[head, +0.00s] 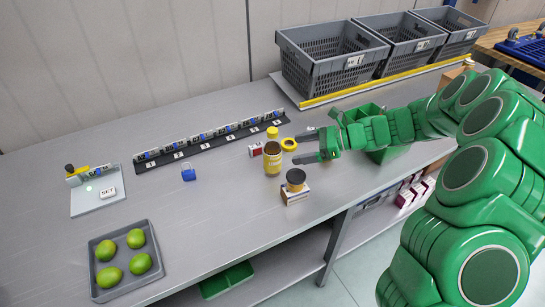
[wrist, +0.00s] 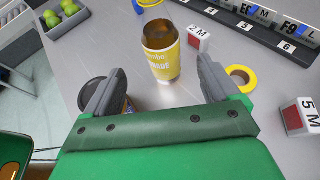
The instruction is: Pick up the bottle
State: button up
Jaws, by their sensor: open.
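The bottle (head: 272,160) is amber with a yellow label. It stands upright on the grey bench and also shows in the wrist view (wrist: 162,62). My gripper (head: 306,146) is open, its two grey fingers spread, with nothing between them. It reaches in from the right, and the bottle is just beyond the fingertips. In the wrist view, the bottle appears between the fingers (wrist: 162,72), apart from both.
A dark-lidded jar (head: 295,178) is close to the bottle, partly behind a finger in the wrist view. A yellow tape roll (head: 289,144) and small box (head: 256,149) are nearby. A tray (head: 95,246) holds several green fruits. Grey crates (head: 335,68) stand behind.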

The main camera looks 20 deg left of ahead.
aim_at(267, 156)
jog(key=shift+x, duration=5.95)
jog(key=shift+w+f, duration=0.1)
jog(key=shift+w, duration=0.05)
jog(key=c, duration=1.4)
